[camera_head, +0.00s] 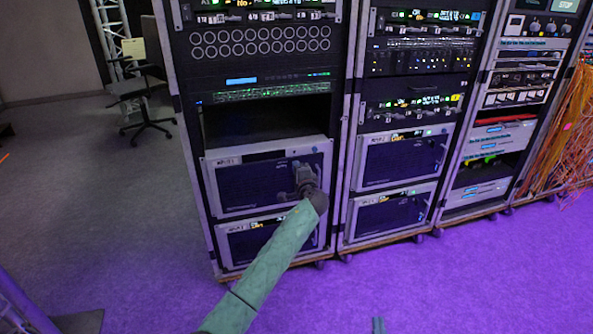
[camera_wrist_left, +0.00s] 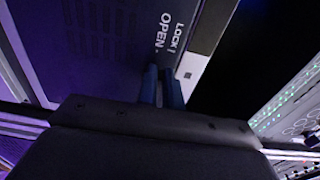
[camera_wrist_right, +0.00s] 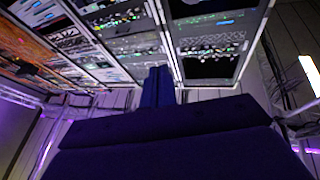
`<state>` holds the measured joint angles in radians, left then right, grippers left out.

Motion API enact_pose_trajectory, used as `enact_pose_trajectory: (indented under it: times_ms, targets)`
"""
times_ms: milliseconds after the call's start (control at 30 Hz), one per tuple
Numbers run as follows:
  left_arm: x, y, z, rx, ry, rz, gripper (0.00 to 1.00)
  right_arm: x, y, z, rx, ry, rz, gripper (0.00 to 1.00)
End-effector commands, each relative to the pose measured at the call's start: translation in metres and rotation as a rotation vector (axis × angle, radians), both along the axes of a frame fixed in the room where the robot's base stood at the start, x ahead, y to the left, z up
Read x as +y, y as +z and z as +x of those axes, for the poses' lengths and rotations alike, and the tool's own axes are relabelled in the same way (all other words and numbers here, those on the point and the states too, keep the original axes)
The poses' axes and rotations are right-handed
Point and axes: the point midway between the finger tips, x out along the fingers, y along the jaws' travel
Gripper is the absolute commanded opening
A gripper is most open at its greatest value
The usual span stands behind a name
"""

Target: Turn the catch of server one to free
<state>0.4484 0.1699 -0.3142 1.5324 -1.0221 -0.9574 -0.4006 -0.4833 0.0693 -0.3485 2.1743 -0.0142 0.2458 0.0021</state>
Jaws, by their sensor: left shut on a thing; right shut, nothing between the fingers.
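My left gripper (camera_head: 305,182) is at the right part of the front of the upper grey-framed server (camera_head: 245,187) in the left rack. Its label is too small to read for sure. In the left wrist view my left gripper (camera_wrist_left: 162,85) is shut on the catch, beside the printed words LOCK and OPEN (camera_wrist_left: 163,35) on the server's face (camera_wrist_left: 100,50). The catch is hidden by the fingers, so its angle cannot be told.
A similar server (camera_head: 245,243) sits just below, and an open dark bay (camera_head: 265,120) lies above. More racks (camera_head: 400,120) stand to the right, with orange cables (camera_head: 560,140) at the far right. An office chair (camera_head: 145,95) stands at the back left. The floor in front is clear.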

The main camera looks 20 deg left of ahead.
Motion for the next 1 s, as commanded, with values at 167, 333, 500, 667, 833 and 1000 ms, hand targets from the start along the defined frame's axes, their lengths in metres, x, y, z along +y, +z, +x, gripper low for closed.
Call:
enact_pose_trajectory:
  times_ms: [167,333,500,667,833,1000]
  targets:
    - [0.001,-0.002,0.0,0.002,0.002,-0.001,0.0,0.0,0.0,0.0,-0.001,0.0,0.0,0.0]
    - [0.001,-0.002,0.0,0.002,0.002,0.0,0.13,0.0,-0.001,0.0,0.002,0.0,-0.001,0.0]
    - [0.001,-0.001,0.0,0.001,0.001,0.0,0.29,0.0,-0.002,0.0,0.003,-0.001,-0.001,0.0]
    - [0.0,-0.001,0.0,0.001,0.001,0.0,0.29,0.0,-0.001,0.0,0.003,-0.001,-0.001,0.0]
    - [-0.005,-0.002,-0.008,0.002,0.0,0.0,0.29,0.0,-0.002,0.0,0.011,0.0,-0.002,0.0]
    - [-0.019,-0.001,-0.029,0.002,0.0,-0.002,0.29,0.002,-0.018,0.003,0.067,0.006,-0.016,0.0]
